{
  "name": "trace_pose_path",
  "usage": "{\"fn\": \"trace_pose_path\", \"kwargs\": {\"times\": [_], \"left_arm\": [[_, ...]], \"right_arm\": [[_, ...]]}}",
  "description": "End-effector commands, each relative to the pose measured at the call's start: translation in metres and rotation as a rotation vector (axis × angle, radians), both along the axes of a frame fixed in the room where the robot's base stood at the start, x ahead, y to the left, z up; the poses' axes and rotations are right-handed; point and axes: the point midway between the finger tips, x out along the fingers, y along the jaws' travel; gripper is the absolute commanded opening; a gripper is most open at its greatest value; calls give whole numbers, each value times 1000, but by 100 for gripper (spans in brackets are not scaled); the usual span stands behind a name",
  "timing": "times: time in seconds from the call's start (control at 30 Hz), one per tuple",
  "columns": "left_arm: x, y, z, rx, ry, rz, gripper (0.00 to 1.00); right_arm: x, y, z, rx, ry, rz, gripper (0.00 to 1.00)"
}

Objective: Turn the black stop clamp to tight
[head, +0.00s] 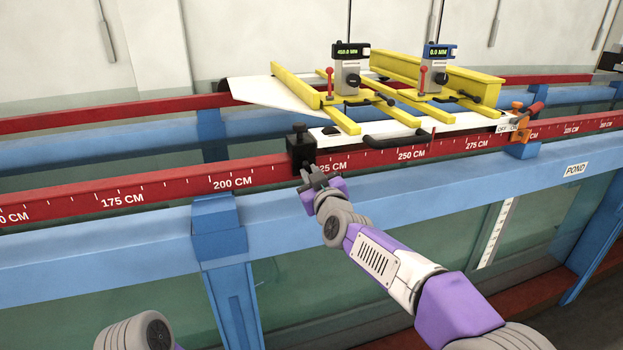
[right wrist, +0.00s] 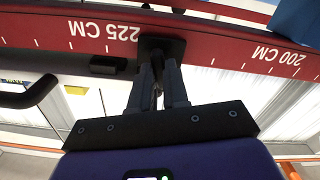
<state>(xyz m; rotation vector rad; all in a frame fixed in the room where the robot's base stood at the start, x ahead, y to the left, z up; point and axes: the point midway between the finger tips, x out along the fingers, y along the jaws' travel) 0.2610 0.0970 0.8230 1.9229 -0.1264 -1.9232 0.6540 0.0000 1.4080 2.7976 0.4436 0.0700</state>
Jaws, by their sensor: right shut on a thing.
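The black stop clamp (head: 301,147) sits on the red rail (head: 190,188) just left of the 225 CM mark, at the left end of the white carriage plate. It also shows in the right wrist view (right wrist: 163,46), upside down. My right gripper (head: 316,177) is at the front of the clamp, below its body. In the right wrist view its two fingers (right wrist: 157,85) are closed together on a part of the clamp, which the fingers mostly hide. Only a rounded link of my left arm shows at the bottom left of the head view; the left gripper is out of view.
Yellow rails (head: 440,75) and two gauges with lit displays stand on the white carriage plate (head: 350,132) right of the clamp. A black handle (head: 400,138) sticks out at its front. An orange clamp (head: 524,130) is at the right end. The blue beam (head: 110,250) runs below the rail.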

Motion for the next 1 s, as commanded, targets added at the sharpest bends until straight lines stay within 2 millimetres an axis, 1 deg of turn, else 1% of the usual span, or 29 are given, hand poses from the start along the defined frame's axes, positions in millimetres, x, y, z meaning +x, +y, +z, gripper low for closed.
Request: {"fn": "trace_pose_path", "kwargs": {"times": [0.2,0.5,0.7,1.0], "left_arm": [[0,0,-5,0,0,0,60],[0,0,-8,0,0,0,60],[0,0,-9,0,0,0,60],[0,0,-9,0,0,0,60]], "right_arm": [[0,0,-1,186,60,-1,0],[0,0,0,375,122,0,0],[0,0,0,446,145,-1,0],[0,0,0,479,156,-1,0]]}}
